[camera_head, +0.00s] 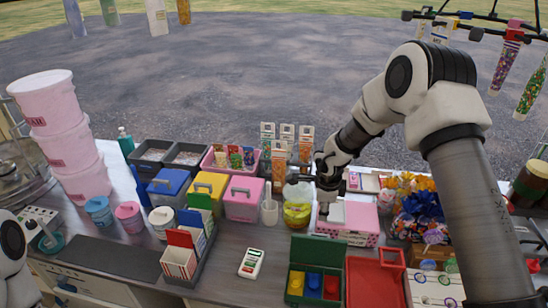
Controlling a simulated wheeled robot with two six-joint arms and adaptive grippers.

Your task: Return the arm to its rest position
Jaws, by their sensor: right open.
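My right arm comes in from the right and reaches across the counter. My right gripper (326,202) points down at the left part of a pink box with white dots (360,232) and looks open. A white item (336,213) sits close beside its fingers; I cannot tell whether they touch. No object is visibly held. Only a white link of my left arm shows at the lower left edge; its gripper is out of the picture.
A bowl with yellow-green contents (297,212) and a clear cup (270,213) stand just left of the gripper. Pink (243,205), yellow and blue lidded boxes stand further left.

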